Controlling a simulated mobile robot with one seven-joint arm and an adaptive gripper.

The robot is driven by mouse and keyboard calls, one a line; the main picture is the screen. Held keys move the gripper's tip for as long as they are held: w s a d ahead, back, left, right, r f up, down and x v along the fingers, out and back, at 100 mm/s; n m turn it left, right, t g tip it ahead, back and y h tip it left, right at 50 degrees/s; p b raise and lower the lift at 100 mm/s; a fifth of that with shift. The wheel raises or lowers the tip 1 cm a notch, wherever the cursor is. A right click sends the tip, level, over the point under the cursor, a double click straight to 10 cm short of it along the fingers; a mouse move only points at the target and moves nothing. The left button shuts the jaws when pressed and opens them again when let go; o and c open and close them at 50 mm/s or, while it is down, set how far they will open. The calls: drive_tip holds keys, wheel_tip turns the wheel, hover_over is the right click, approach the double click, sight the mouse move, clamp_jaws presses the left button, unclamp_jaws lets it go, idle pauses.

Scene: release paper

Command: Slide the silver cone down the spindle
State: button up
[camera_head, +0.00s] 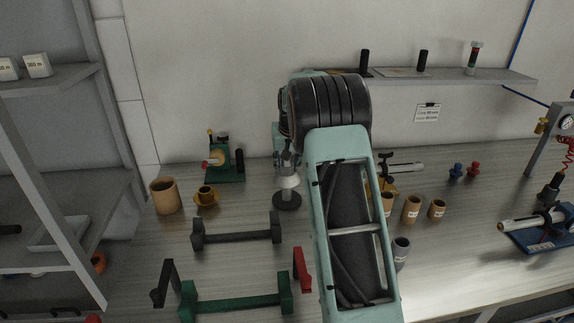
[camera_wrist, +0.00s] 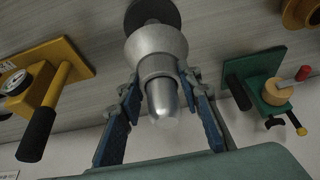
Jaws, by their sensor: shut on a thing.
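The silver cone (camera_head: 289,182) sits around an upright spindle, above the spindle's round dark base (camera_head: 287,202), in the head view. In the wrist view the cone (camera_wrist: 155,46) flares toward the dark base (camera_wrist: 152,11), and a rounded silver tip (camera_wrist: 164,98) points toward the camera. My gripper (camera_wrist: 157,80) is shut on the cone, with one blue-padded finger on each side of its narrower part. In the head view my gripper (camera_head: 287,160) is above the cone, partly hidden by my arm. The spindle's shaft inside the cone is hidden.
A green device (camera_head: 225,165) stands to the left, beside a small brown cup (camera_head: 206,196) and a larger tan cup (camera_head: 165,196). A dark stand (camera_head: 236,235) lies in front. A yellow device (camera_wrist: 45,85) and several labelled tubes (camera_head: 411,210) are on the other side.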

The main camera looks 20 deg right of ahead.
drive_tip(key=shift+f+b, duration=2.45)
drive_tip(key=shift+f, duration=1.45)
drive_tip(key=o, duration=1.3)
drive_tip(key=shift+r, duration=0.1)
drive_tip(key=shift+o, duration=0.2)
drive_tip(key=v, duration=1.2)
